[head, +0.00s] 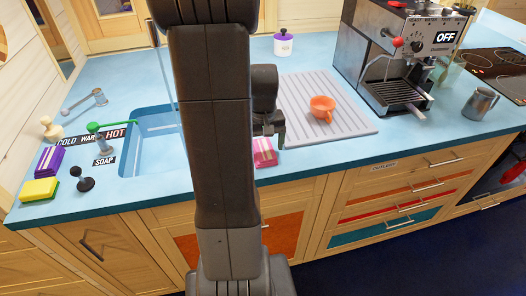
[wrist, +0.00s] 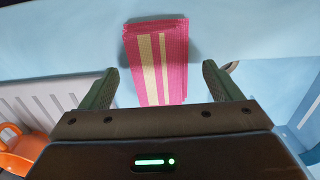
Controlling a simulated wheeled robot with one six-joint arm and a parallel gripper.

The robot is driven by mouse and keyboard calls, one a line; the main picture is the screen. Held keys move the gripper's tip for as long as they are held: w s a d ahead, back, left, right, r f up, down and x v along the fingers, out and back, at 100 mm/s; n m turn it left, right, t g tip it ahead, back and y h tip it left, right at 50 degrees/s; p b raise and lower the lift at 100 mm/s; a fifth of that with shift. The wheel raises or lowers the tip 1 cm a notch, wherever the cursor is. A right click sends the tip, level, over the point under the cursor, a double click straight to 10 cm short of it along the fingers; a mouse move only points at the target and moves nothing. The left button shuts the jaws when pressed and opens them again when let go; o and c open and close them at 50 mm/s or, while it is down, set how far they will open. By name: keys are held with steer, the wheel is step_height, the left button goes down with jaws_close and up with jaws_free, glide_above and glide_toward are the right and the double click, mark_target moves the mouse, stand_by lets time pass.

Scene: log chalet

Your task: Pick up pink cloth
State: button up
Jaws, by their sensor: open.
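The pink cloth (head: 265,152) is a folded pink stack with cream stripes. It lies on the blue counter between the sink and the drying mat, partly hidden by my arm in the head view. In the wrist view the cloth (wrist: 157,62) is upper centre, just beyond my gripper (wrist: 160,85). The two fingers are spread apart, one toward each side of the cloth's near end, with nothing held. In the head view my gripper (head: 272,138) hangs just above or beside the cloth. I cannot tell whether a finger touches it.
The grey drying mat (head: 302,91) with an orange cup (head: 322,108) lies right of the cloth. The sink (head: 155,135) is on the left. Purple cloths (head: 52,163) and a yellow sponge (head: 39,190) lie far left. A coffee machine (head: 385,60) stands at the back right.

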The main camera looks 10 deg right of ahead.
mark_target(262, 149)
steer(key=shift+f, duration=0.25)
steer(key=c, duration=1.1)
steer(key=shift+o, duration=0.2)
step_height(262, 149, up, 10)
steer(key=o, duration=0.4)
steer(key=shift+c, duration=0.2)
steer(key=c, duration=0.3)
steer(key=shift+a+r, duration=0.1)
